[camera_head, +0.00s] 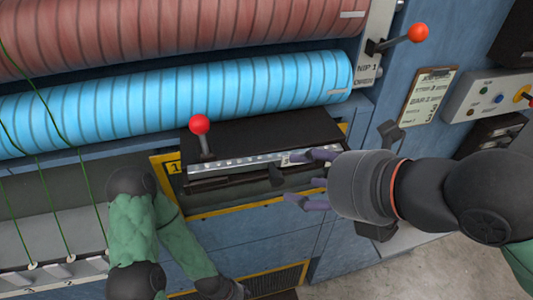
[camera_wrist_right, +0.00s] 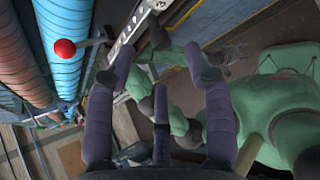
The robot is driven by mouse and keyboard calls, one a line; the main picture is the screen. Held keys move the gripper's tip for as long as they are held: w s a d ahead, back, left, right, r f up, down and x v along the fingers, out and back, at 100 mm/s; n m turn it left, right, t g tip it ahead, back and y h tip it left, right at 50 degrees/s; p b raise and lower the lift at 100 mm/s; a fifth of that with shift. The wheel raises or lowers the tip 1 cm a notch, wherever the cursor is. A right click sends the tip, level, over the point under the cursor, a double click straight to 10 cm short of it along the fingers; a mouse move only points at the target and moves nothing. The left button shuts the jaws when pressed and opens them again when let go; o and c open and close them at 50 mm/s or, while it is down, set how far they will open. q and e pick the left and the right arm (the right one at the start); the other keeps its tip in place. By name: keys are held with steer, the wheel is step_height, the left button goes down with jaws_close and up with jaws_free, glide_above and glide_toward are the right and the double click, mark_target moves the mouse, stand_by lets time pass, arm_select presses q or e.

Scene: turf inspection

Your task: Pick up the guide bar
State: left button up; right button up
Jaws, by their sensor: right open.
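The guide bar appears to be the long silver strip with a row of dark marks (camera_head: 238,163), lying along the front of a black housing. It also shows in the right wrist view (camera_wrist_right: 124,42), running diagonally at upper left. My right gripper (camera_head: 308,178) is open at the right end of the bar, its purple fingers spread and pointing left. In the right wrist view its fingers (camera_wrist_right: 160,70) are apart with nothing between them. Whether they touch the bar I cannot tell. My left gripper (camera_head: 236,290) is low at the bottom edge, partly cut off; its jaws are unclear.
A red-knobbed lever (camera_head: 200,125) rises from the black housing (camera_head: 275,133). A blue roller (camera_head: 200,92) and a red roller (camera_head: 200,28) lie behind. Another red-knobbed lever (camera_head: 417,33), a clipboard (camera_head: 430,93) and a control panel (camera_head: 490,97) are at right.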

mark_target(280, 175)
steer(key=shift+w+a+f, duration=0.3)
steer(key=shift+f, duration=0.25)
steer(key=shift+r+p+x, duration=0.15)
steer(key=shift+p+x, duration=0.05)
steer(key=shift+x, duration=1.3)
steer(key=shift+r+p+x, duration=0.15)
steer(key=shift+p+x, duration=0.05)
steer(key=shift+x, duration=1.3)
steer(key=shift+a, duration=0.1)
steer(key=shift+c, duration=1.2)
steer(key=shift+w+r, duration=0.1)
jaws_close()
